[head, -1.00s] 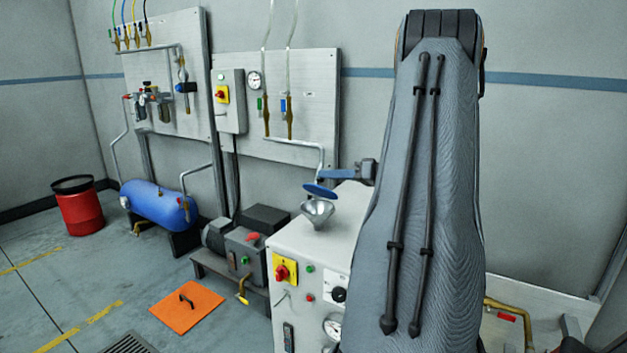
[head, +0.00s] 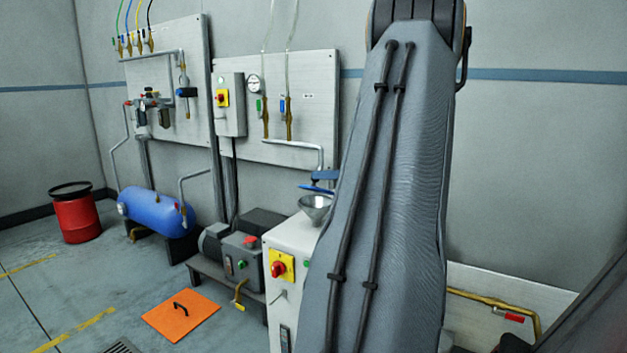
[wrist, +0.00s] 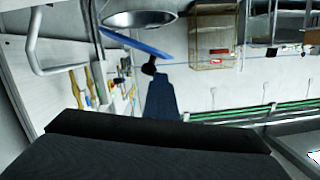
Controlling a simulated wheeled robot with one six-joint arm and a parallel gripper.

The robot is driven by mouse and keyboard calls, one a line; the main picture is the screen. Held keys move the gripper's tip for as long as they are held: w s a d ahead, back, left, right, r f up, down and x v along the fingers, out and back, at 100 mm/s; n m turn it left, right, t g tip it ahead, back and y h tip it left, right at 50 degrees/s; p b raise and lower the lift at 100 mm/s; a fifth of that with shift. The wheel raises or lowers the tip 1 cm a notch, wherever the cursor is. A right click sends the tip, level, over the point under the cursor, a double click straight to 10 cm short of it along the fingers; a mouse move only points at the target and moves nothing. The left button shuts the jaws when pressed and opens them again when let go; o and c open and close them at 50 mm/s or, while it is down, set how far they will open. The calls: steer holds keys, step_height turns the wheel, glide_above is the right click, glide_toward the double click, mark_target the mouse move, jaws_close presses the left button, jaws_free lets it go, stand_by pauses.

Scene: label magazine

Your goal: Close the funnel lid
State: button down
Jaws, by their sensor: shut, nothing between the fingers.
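The silver funnel (head: 315,208) stands on top of the white machine cabinet (head: 292,240), partly hidden by my arm in the head view. Its blue lid (head: 316,188) is raised and tilted above the rim, apart from the mouth. In the wrist view the funnel's round rim (wrist: 138,18) is at the top, with the lid (wrist: 135,43) seen nearly edge-on. A dark blue tab (wrist: 160,97) joins near the lid through a black joint. My gripper (wrist: 155,125) is shut and empty, a dark block close to this tab; contact cannot be told. The head view hides it behind my arm.
A yellow panel with a red knob (head: 281,266) is on the cabinet front. A wall panel with pipes (head: 310,110) stands behind. A motor unit (head: 240,255), blue tank (head: 158,212) and orange floor plate (head: 181,317) are to the left.

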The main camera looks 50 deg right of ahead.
steer(key=shift+f+h+b, duration=0.3)
steer(key=shift+f+b, duration=0.5)
steer(key=shift+b, duration=0.35)
steer(key=shift+r, duration=0.1)
stand_by(0.8)
steer(key=shift+n, duration=0.3)
steer(key=r, duration=0.2)
steer(key=d+r, duration=0.1)
steer(key=r, duration=0.1)
steer(key=shift+s+d+r, duration=0.1)
steer(key=shift+d+r, duration=0.1)
steer(key=shift+r, duration=0.1)
steer(key=v, duration=1)
steer(key=shift+p, duration=0.35)
steer(key=shift+d+f, duration=0.1)
